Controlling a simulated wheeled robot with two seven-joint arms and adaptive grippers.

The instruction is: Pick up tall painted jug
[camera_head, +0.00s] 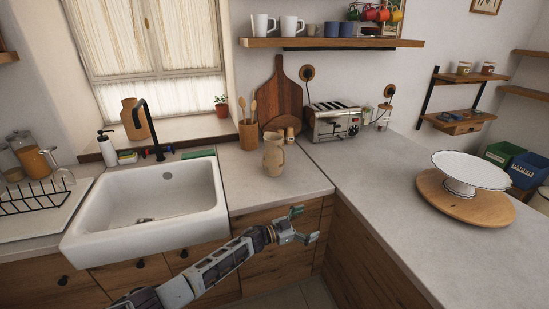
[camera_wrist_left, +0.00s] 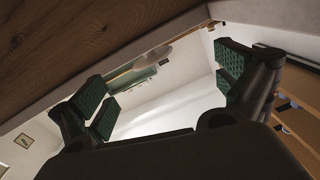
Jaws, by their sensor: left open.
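A tan jug (camera_head: 274,157) with a narrow neck stands upright on the grey counter, right of the sink. A second tan, jug-like vessel (camera_head: 136,120) stands on the window sill behind the tap, partly hidden by it. I cannot tell from the surface which one is painted. My left gripper (camera_head: 304,225) is open and empty, in front of the cabinet fronts, below and to the right of the counter jug and apart from it. Its spread green finger pads show in the left wrist view (camera_wrist_left: 165,88), with no jug visible between them. My right gripper is not in view.
A wooden utensil pot (camera_head: 248,135), a cutting board (camera_head: 281,96) and a toaster (camera_head: 334,122) stand behind the counter jug. The sink (camera_head: 150,236) is to its left. A white cake stand (camera_head: 470,172) is far right. The counter between has free room.

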